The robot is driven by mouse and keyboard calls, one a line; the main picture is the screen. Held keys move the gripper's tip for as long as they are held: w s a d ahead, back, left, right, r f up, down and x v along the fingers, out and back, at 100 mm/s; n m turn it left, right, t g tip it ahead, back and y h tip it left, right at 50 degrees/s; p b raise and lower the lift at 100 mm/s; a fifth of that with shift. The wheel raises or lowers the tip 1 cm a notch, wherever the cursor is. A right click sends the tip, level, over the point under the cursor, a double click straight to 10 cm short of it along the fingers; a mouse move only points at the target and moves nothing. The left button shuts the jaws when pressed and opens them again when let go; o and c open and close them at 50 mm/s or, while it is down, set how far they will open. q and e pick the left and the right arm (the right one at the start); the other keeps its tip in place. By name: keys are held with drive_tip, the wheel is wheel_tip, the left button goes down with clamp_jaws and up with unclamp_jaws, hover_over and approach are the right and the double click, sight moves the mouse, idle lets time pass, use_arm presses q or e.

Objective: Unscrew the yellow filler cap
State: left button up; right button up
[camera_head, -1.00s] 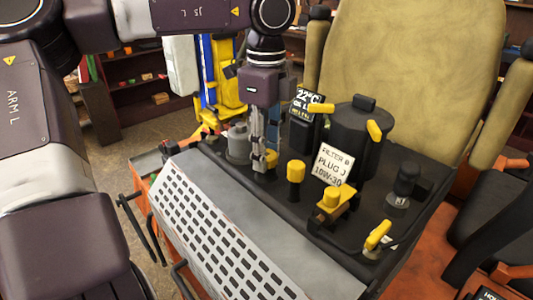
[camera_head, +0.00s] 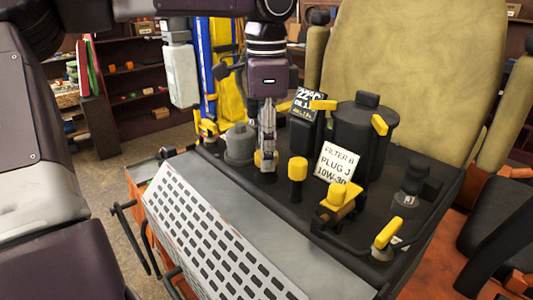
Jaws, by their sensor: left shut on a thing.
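My left gripper (camera_head: 267,157) points straight down over the engine deck, left of the middle. It is shut on the yellow filler cap (camera_head: 259,161), and only small yellow patches show around the fingertips. The fingers hide most of the cap, so I cannot tell how far it is turned or whether it is lifted. A second yellow-topped cap (camera_head: 297,169) stands upright on a dark stem just right of the fingers, apart from them. My right gripper is not in view.
A grey round part (camera_head: 239,146) stands close left of the fingers. A black canister (camera_head: 362,140) with yellow levers, a label card (camera_head: 337,163), a yellow valve (camera_head: 336,197) and a yellow handle (camera_head: 387,233) stand to the right. The slotted grey panel (camera_head: 225,232) in front is bare.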

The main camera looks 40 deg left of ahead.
use_arm(q)
drive_tip(key=n+b, duration=0.2)
drive_tip(key=n, duration=0.2)
drive_tip(key=shift+w+f, duration=0.1)
drive_tip(key=shift+f, duration=0.05)
drive_tip(key=b, duration=0.3)
drive_tip(key=shift+n, duration=0.4)
drive_tip(key=shift+r+b, duration=0.2)
drive_tip(key=shift+b, duration=0.3)
drive_tip(key=o, duration=1.3)
drive_tip(key=shift+a, duration=0.1)
